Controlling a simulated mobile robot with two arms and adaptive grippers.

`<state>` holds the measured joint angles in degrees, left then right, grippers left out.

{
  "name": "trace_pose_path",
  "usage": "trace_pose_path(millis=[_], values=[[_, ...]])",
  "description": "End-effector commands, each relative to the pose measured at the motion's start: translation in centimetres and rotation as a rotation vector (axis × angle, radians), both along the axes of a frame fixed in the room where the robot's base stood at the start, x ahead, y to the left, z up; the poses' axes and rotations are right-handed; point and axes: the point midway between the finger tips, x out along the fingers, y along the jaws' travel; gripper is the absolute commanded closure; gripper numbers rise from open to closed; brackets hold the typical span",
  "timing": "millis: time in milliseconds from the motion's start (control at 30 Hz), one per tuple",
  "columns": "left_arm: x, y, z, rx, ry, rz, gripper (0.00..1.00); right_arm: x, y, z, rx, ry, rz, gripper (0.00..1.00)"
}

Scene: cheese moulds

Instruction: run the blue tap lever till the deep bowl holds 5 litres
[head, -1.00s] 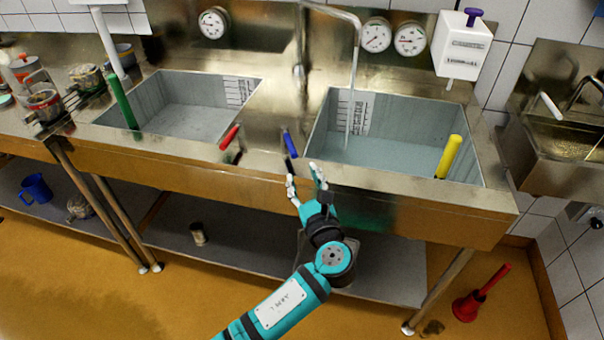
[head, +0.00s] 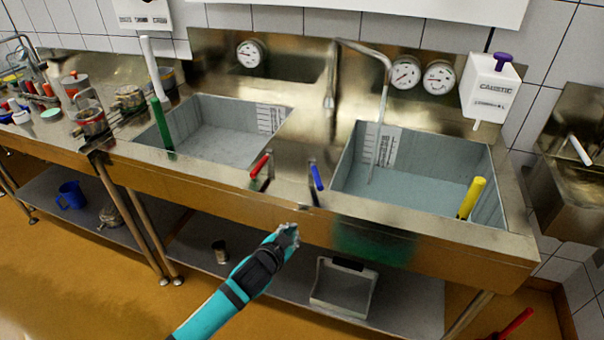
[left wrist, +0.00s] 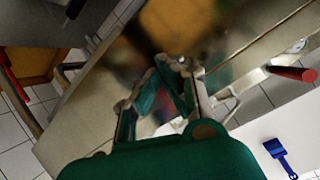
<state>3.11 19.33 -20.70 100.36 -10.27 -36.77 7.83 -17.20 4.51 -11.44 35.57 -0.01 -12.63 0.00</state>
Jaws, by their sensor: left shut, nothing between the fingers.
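The blue tap lever (head: 316,177) stands on the sink's front ledge, tilted, between the two bowls. The right-hand bowl (head: 345,168) has a scale (head: 388,146) on its back wall and bluish water (head: 405,192) in the bottom. The tap spout (head: 388,65) hangs over this bowl, with a thin stream (head: 375,145) running down from it. The exact level on the scale is too small to read. My left gripper (head: 289,232) is shut and empty, in front of the sink's front edge, below and apart from the blue lever. Its fingers also show in the left wrist view (left wrist: 165,88).
A red lever (head: 259,165) stands left of the blue one. A yellow upright handle (head: 471,197) stands in the right bowl, a green one (head: 161,128) in the left bowl (head: 215,140). A caustic dispenser (head: 490,88) hangs at the right. A grey bin (head: 342,287) stands below.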

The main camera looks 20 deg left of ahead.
Motion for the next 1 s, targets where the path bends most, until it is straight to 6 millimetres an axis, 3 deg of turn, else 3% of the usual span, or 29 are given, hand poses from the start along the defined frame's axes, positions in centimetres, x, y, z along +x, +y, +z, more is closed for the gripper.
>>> trace_pose_path(millis=[200,400,500,667,1000], values=[[-0.6,3.7,6.8,-0.966,0.019,0.236,1.0,0.0,0.0,1.9,0.0,0.0,0.0,0.6],[-1.0,5.9,12.1,-1.587,0.078,0.349,1.0,0.0,0.0,2.7,0.0,0.0,0.0,0.6],[-1.1,6.4,13.4,-1.733,0.102,0.372,1.0,0.0,0.0,2.8,0.0,0.0,0.0,0.6],[-0.4,6.3,13.8,-1.797,0.111,0.38,1.0,0.0,0.0,2.9,0.0,0.0,0.0,0.6],[5.9,4.4,13.1,-1.79,0.109,0.379,1.0,0.0,0.0,3.8,0.0,0.0,0.001,0.6]])
